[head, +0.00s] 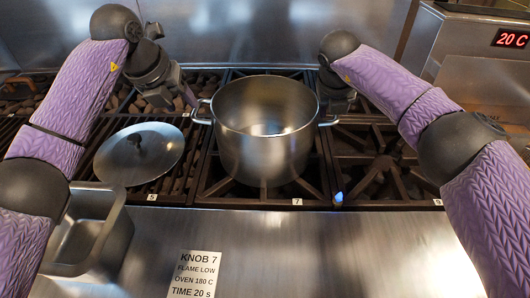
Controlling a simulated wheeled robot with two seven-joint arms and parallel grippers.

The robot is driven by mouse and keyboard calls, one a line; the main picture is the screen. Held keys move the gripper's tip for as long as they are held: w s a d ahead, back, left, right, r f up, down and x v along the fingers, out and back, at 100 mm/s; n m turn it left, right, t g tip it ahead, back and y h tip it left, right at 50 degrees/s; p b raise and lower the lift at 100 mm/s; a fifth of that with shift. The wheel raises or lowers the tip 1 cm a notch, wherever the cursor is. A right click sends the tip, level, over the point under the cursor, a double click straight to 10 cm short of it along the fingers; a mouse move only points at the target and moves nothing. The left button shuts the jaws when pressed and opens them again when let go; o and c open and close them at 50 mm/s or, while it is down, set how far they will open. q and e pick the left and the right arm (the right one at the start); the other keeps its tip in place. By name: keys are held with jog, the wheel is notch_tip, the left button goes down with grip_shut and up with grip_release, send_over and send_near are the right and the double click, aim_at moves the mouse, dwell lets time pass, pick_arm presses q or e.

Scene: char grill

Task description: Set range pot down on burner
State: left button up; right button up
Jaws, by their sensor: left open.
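A steel pot (262,145) without its lid is upright over the middle burner grate (310,188), behind the label 7. It looks level and appears to rest on the grate. Its inside looks empty. My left gripper (182,97) is open, behind and left of the pot's left handle (201,112), and looks apart from it. My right gripper (337,103) is at the pot's right side, close to the right handle (328,121). Its fingers are mostly hidden by my wrist, so I cannot tell whether they touch the handle.
A round steel lid (139,153) lies on the left grate. A steel pan (85,232) stands at front left. A card (195,274) on the counter reads knob 7, flame low. A blue light (338,197) glows at the front edge. The right burner grate (385,165) is bare.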

jog(key=v, duration=1.1)
jog(key=shift+r, duration=0.35)
jog(key=shift+s+a+f, duration=0.1)
jog(key=shift+s+a, duration=0.05)
jog(key=shift+s, duration=0.05)
